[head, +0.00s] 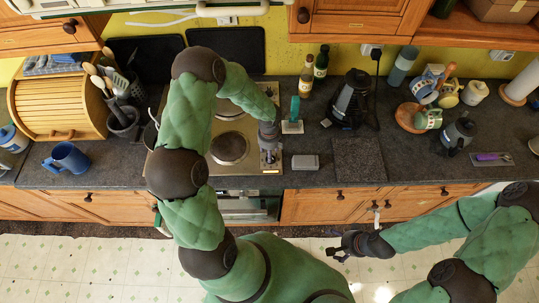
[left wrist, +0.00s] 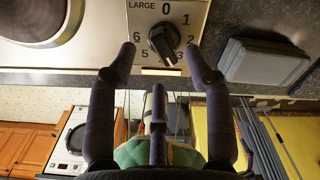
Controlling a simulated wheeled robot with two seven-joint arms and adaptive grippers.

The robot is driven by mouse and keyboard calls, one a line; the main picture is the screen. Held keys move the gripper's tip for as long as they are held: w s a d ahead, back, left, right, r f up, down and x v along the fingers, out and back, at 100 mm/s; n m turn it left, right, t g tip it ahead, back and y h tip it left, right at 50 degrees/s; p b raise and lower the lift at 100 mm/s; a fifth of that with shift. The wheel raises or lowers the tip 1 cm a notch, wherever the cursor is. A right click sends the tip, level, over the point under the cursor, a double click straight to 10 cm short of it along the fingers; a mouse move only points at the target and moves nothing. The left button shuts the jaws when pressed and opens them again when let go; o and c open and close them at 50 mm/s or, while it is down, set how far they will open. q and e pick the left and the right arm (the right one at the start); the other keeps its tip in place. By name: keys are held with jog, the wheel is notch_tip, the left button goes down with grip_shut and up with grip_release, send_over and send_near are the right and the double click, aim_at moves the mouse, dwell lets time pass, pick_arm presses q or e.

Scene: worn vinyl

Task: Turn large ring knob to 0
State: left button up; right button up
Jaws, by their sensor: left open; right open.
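The large ring knob (left wrist: 164,42) is a dark round knob with a raised grip bar, on a pale panel marked LARGE with numbers around it. The 0 is at the top of the dial in the left wrist view. The bar slants from upper left to lower right; I cannot tell which end is the pointer. My left gripper (left wrist: 160,60) is open, its fingertips either side of the knob and apart from it. In the head view the left gripper (head: 269,150) hangs over the hob's front right corner. My right gripper (head: 345,246) is open and empty, in front of the cabinets.
The hob (head: 263,183) has dark round plates, one (head: 229,148) left of the knob panel. A grey box (head: 305,162) lies just right of the hob.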

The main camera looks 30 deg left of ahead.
pick_arm(q)
jog(key=shift+f, duration=1.6)
grip_shut()
